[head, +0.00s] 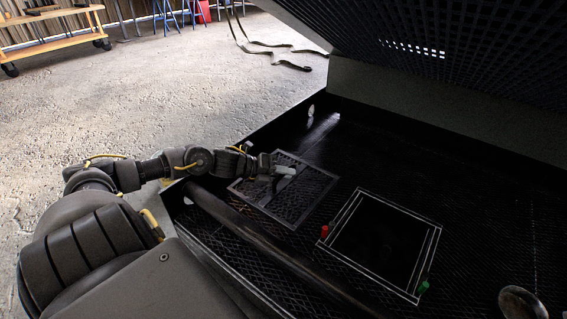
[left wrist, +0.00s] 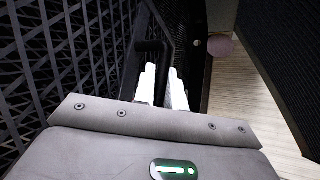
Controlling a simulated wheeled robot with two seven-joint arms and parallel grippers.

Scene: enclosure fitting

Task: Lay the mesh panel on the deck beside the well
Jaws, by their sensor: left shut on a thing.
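The mesh panel (head: 308,192) is a dark framed grid in the head view, left of the well and roughly parallel to the deck (head: 350,155). I cannot tell whether it touches the deck. The well (head: 378,248) is a black square opening with white outlines. My left gripper (head: 277,172) is over the panel's far left part. In the left wrist view, its pale fingers (left wrist: 161,84) are shut on a dark handle (left wrist: 152,46) of the mesh panel, whose lattice (left wrist: 55,65) fills the left side. My right gripper is not in view.
A red piece (head: 324,232) and a green piece (head: 423,287) stand at the well's corners. A dark bar (head: 255,232) runs along the near side of the enclosure. A perforated lid (head: 450,45) hangs over the back right. Dark deck is bare behind the well.

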